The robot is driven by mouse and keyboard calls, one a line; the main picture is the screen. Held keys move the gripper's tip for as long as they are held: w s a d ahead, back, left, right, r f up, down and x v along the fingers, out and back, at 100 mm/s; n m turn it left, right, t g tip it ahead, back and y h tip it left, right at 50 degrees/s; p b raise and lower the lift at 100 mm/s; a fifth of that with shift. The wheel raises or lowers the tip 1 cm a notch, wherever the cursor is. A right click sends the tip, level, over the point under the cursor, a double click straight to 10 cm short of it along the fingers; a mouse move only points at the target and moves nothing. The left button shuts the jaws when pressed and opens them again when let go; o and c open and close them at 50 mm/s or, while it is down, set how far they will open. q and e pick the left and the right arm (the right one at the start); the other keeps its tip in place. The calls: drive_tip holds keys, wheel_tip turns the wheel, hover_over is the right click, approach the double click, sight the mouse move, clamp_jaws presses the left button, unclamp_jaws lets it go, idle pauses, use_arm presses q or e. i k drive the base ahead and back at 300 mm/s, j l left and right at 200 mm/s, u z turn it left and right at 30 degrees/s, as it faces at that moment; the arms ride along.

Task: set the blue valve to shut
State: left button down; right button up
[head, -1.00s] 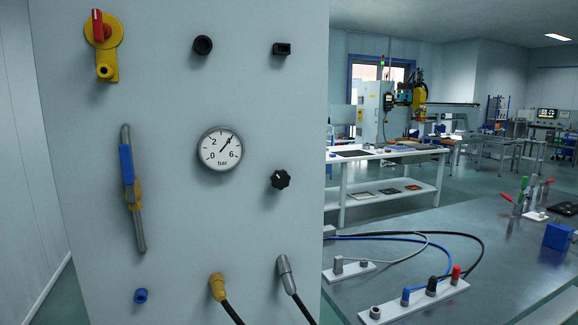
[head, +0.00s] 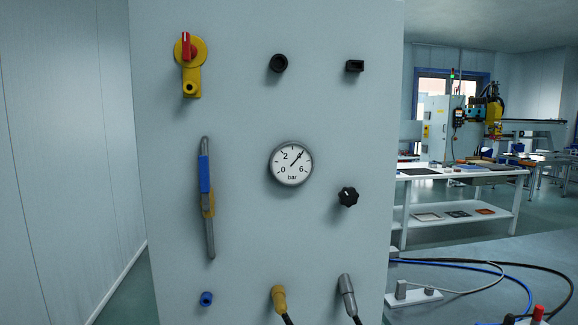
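The blue valve's lever (head: 204,174) is on the left part of the upright grey panel (head: 240,120). Its blue handle stands vertical, in line with the grey pipe (head: 210,240). A yellow valve body (head: 208,204) shows behind and below the handle. Neither of my grippers is in the head view, and nothing touches the lever.
The panel also carries a red-handled yellow switch (head: 187,50), a pressure gauge (head: 291,163), a black knob (head: 348,196), a blue port (head: 206,299), and yellow (head: 279,298) and grey (head: 346,293) hose connectors. A bench with cables lies at right.

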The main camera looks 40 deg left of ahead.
sight(204, 160)
drive_tip(key=u, duration=1.65)
